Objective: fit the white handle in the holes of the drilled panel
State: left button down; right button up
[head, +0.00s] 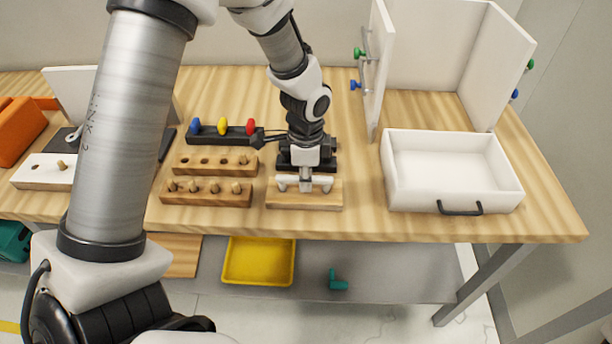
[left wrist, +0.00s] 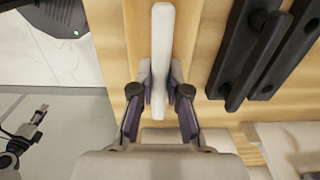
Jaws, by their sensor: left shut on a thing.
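A white handle (head: 289,183) sits at a pale wooden block (head: 305,199) near the table's front edge. My left gripper (head: 305,184) points down and is shut on the handle's middle. In the left wrist view the handle (left wrist: 161,35) is a long white bar between the two fingers of my left gripper (left wrist: 160,91). I cannot tell whether the handle touches the block. No drilled panel can be clearly made out; a white panel (head: 70,92) leans at the back left. What looks like my right gripper (left wrist: 38,115) is small at the left wrist view's lower left.
A white drawer (head: 508,190) with a black handle stands at the right, before a white cabinet (head: 435,40) with an upright door (head: 379,60). Peg blocks (head: 205,192) and a black rack (head: 225,135) with coloured knobs lie left of the gripper. A yellow tray (head: 258,279) is below.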

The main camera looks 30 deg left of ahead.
pick_arm(q)
jog(key=shift+f, duration=0.3)
dwell(0.4)
jog(key=c, duration=1.1)
grip_release()
notch_tip(320, 180, up, 5)
jog(key=p, duration=0.5)
jog(key=shift+r, duration=0.1)
